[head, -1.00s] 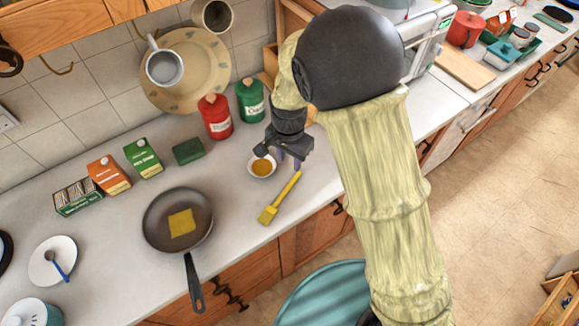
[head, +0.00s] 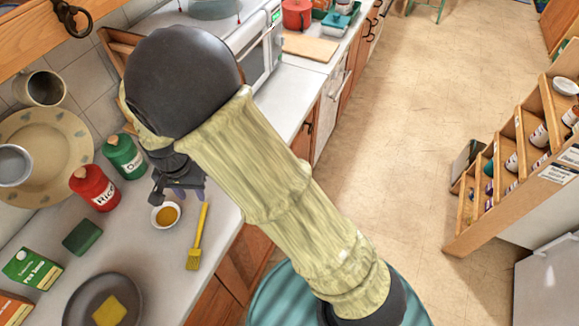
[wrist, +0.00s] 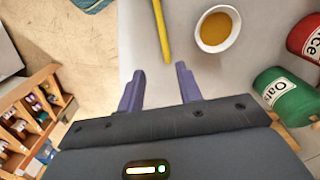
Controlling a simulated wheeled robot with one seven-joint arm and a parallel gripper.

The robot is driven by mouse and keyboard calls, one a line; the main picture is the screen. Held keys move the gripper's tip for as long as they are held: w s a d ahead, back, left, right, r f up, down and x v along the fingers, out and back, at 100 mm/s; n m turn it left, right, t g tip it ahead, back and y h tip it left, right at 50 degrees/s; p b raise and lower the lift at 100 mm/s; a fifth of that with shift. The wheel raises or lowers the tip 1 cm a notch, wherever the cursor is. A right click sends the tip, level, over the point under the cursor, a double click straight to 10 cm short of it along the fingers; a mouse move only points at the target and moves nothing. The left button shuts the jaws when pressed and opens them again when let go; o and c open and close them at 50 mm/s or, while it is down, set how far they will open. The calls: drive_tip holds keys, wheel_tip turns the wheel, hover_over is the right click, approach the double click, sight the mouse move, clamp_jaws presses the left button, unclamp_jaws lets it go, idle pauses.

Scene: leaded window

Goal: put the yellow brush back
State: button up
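The place where the brush belongs cannot be told from these frames.
A white bowl of orange-brown contents (head: 167,214) stands beside the brush. Red (head: 94,187) and green (head: 124,156) canisters stand near the wall. A pan (head: 85,305) is at lower left. A wooden shelf rack (head: 510,150) with jars stands across open floor.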

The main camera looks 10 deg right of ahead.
drive_tip(key=d+r+n+t, duration=0.1)
drive_tip(key=d+r, duration=0.2)
drive_tip(key=d, duration=0.6)
drive_tip(key=d+r, duration=0.3)
drive_tip(key=d, duration=0.5)
drive_tip(key=s+d+r+n, duration=0.1)
drive_tip(key=s+d, duration=0.2)
drive_tip(key=d, duration=0.3)
drive_tip(key=s+d+r+n+t, duration=0.1)
drive_tip(key=s+d, duration=0.2)
drive_tip(key=d, duration=0.2)
drive_tip(key=shift+s+d+r, duration=0.15)
drive_tip(key=shift+d+r, duration=0.2)
